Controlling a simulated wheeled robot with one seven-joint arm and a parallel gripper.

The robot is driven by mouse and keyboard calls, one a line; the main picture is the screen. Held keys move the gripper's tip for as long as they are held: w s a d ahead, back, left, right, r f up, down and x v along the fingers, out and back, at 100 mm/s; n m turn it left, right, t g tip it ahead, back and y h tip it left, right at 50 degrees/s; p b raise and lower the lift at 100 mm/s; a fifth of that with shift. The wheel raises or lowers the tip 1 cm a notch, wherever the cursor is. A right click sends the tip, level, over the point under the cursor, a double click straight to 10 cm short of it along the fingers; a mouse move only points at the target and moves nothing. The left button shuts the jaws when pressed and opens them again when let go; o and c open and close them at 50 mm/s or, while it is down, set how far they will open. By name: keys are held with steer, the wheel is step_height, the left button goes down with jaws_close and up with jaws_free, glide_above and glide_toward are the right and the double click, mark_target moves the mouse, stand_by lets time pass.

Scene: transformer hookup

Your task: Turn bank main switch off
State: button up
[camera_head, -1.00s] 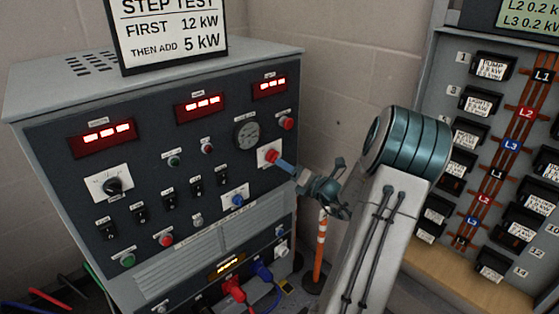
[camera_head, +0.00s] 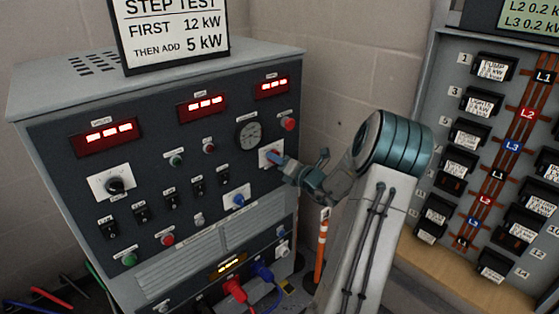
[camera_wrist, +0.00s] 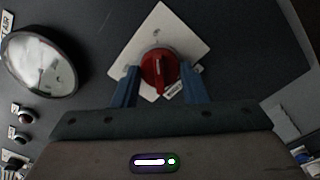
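A red rotary switch sits on a white square plate (camera_head: 264,160) at the right of the dark control panel; its label is too small to read. In the wrist view, the red knob (camera_wrist: 160,66) has its ridge roughly upright in the picture. My gripper (camera_head: 279,161) reaches the knob from the right and hides most of it in the head view. In the wrist view, the two blue fingers of my gripper (camera_wrist: 160,84) stand apart on either side of the knob, with narrow gaps seeming to show. Whether they touch it is unclear.
A round dial gauge (camera_head: 249,135) and a red button (camera_head: 289,124) sit close to the switch. A blue knob (camera_head: 238,201) is below left. Lit red displays (camera_head: 202,106) run along the top. A breaker board (camera_head: 421,150) stands to the right, beyond an orange-and-white post (camera_head: 321,248).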

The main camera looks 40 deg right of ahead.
steer(key=shift+f, duration=0.15)
steer(key=shift+f+n+b, duration=0.15)
steer(key=shift+n+b, duration=0.85)
steer(key=n+b, duration=0.4)
steer(key=shift+s+f+b, duration=0.1)
steer(key=shift+f+b, duration=0.2)
steer(key=n+b, duration=0.6)
steer(key=b, duration=0.3)
steer(key=shift+d+f+n, duration=0.1)
steer(key=shift+n, duration=0.3)
steer(key=n+b, duration=0.1)
steer(key=b, duration=0.1)
steer(key=n+b, duration=0.3)
steer(key=b, duration=0.1)
steer(key=shift+d+r+n+b, duration=0.1)
steer(key=shift+r+n+b, duration=0.2)
steer(key=shift+n+b, duration=0.1)
steer(key=shift+r, duration=0.1)
